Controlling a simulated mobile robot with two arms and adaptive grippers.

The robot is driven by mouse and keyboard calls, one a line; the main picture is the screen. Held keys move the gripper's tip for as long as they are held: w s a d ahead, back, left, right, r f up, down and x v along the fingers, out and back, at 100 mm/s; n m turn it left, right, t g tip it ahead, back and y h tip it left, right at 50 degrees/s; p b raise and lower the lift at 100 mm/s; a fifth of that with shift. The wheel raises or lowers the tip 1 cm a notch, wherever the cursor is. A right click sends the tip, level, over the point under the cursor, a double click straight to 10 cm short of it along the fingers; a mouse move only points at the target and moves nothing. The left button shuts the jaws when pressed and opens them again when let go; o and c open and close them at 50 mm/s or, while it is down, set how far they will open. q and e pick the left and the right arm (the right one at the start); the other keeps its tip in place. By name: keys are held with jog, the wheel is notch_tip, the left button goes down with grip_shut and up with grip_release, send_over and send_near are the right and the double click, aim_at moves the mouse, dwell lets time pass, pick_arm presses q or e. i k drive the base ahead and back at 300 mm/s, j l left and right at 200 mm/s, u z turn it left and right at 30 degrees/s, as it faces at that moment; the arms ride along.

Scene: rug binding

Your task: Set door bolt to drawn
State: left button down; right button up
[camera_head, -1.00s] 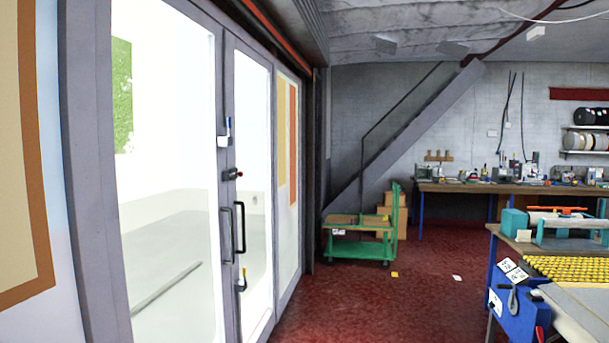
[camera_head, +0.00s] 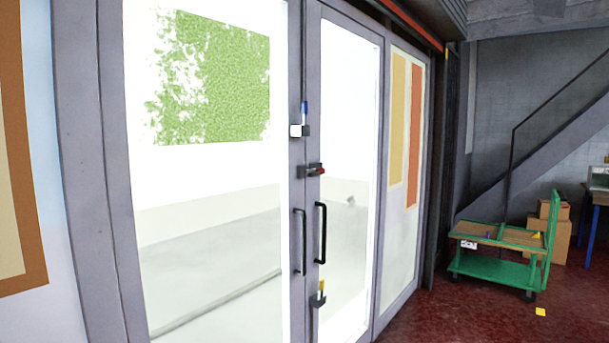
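The glazed double door (camera_head: 298,90) stands ahead with its two grey frames meeting in the middle, and it looks closed. Three small fittings sit at this seam. The upper one is a white block with a blue upright tip (camera_head: 300,130). The lowest is a dark fitting with a yellow and white upright part (camera_head: 318,296). I cannot tell which is the door bolt, or its position. Two black pull handles (camera_head: 321,233) are between the middle and lowest fittings. Neither gripper is in view.
A green cart (camera_head: 494,268) with a brown top tray stands on the red floor right of the door. Cardboard boxes (camera_head: 562,240) and a sloping stair beam (camera_head: 535,155) are behind it. A yellow marker (camera_head: 540,311) lies on the floor, which looks otherwise clear in front.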

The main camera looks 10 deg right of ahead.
aim_at(322, 170)
jog(key=i+l, duration=0.1)
jog(key=l, duration=0.25)
jog(key=i+l, duration=0.15)
jog(key=l, duration=0.2)
jog(key=i+l, duration=0.1)
jog(key=l, duration=0.25)
jog(key=i+z, duration=0.15)
jog(key=i, duration=0.9)
jog(key=i+j+z, duration=0.15)
jog(key=i+j, duration=0.6)
